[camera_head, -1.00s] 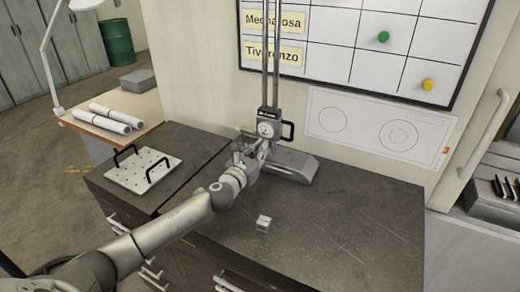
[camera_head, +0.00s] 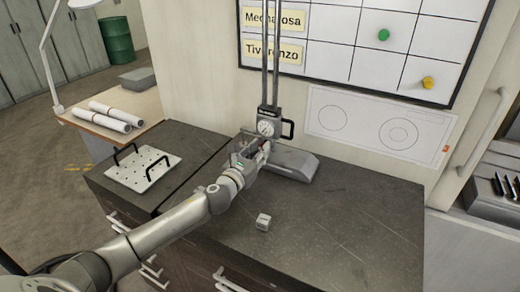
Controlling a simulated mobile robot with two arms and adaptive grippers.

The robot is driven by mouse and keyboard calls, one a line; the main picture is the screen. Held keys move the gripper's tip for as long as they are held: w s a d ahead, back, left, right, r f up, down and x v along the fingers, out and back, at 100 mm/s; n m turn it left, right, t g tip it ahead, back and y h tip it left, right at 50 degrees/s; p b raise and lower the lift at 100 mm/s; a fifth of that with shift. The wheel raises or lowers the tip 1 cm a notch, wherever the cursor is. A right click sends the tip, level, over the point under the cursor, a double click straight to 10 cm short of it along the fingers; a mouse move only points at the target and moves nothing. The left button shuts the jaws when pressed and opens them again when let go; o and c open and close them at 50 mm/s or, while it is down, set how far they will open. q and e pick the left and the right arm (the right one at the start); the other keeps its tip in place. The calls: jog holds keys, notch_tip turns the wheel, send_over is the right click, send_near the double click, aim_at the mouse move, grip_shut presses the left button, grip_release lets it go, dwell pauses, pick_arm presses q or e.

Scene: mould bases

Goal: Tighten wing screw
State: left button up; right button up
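A grey height gauge (camera_head: 297,164) with a round dial (camera_head: 266,128), two tall vertical rods and a black side handle stands at the back of the dark bench top. My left gripper (camera_head: 262,147) is at the front of the gauge's carriage, just below the dial. Its fingers overlap the carriage and are too small to show whether they are open or shut. The wing screw cannot be made out; it may be hidden behind my gripper. My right gripper is not in view.
A small metal block (camera_head: 263,222) sits on the dark bench top (camera_head: 350,225), which is otherwise clear on the right. A perforated plate (camera_head: 143,170) with two black handles lies at left. Paper rolls (camera_head: 110,118) lie on a wooden table behind it.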

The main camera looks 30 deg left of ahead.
pick_arm(q)
jog(key=shift+s+r, duration=0.1)
jog(key=shift+s, duration=2.4)
